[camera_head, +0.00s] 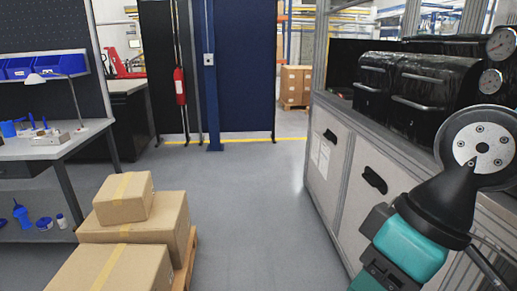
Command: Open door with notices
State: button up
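The door with notices (318,186) is a light grey cabinet door low on the right side. White sheets of paper (320,158) are fixed to it, and a black handle (331,136) sits near its upper right. The door looks closed. A second grey door (361,215) with a black handle (374,181) is beside it, nearer to me, and shows no papers. My teal and black arm is at the lower right, in front of the nearer cabinet part. My gripper's fingers are not visible.
Black machined housings (436,88) with gauges stand on the cabinet top. Stacked cardboard boxes (135,235) on a pallet are at the lower left, beside a workbench (50,150). Grey floor (250,205) between boxes and cabinet is clear. A dark blue partition (244,70) stands behind.

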aim_at(320, 160)
jog(key=i, duration=4)
jog(key=z, duration=0.15)
